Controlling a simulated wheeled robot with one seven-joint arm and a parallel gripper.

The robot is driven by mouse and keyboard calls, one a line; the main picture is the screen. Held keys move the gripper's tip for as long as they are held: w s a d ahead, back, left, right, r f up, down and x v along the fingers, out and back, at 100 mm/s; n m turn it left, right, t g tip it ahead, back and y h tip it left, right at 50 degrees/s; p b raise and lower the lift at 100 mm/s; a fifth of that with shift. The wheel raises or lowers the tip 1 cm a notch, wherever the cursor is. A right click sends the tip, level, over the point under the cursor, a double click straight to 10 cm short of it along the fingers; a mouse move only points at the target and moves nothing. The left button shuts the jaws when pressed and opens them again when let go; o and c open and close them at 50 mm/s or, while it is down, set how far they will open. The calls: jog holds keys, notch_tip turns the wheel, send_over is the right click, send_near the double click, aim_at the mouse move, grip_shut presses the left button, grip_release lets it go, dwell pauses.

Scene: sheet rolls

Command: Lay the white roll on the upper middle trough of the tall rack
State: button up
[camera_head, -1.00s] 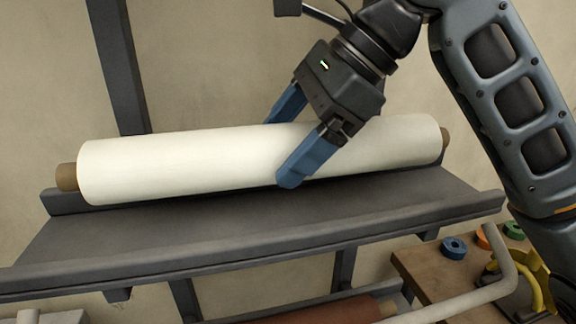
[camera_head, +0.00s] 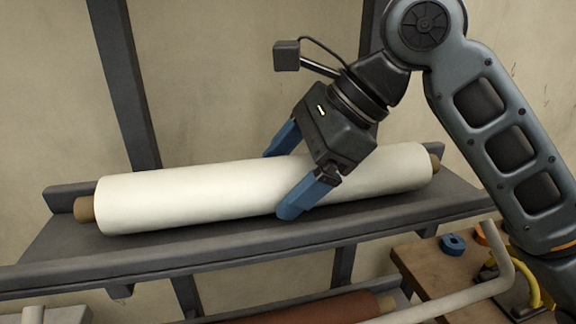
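The white roll (camera_head: 190,195) has a brown core showing at both ends. It lies lengthwise over the dark trough (camera_head: 150,248) of the rack, very low and seemingly touching its surface. My gripper (camera_head: 290,178) straddles the roll right of its middle. One blue finger is at the front of the roll and the other is behind it. The fingers appear to be against the roll, but the contact at the back is hidden.
A reddish-brown roll (camera_head: 300,308) lies on a lower trough. A wooden table (camera_head: 420,265) at the right holds a blue ring (camera_head: 453,244) and yellow items. A pale bent pipe (camera_head: 500,255) rises in front of the table. A rack upright (camera_head: 120,80) stands behind at the left.

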jog(key=shift+o, duration=1.1)
jog(key=shift+r, duration=0.1)
jog(key=shift+r, duration=0.15)
jog(key=v, duration=1)
jog(key=shift+d+r+b, duration=0.2)
jog(key=shift+r+b, duration=0.1)
jog(key=shift+b, duration=0.05)
jog(key=shift+d+r, duration=0.45)
jog(key=shift+r, duration=0.1)
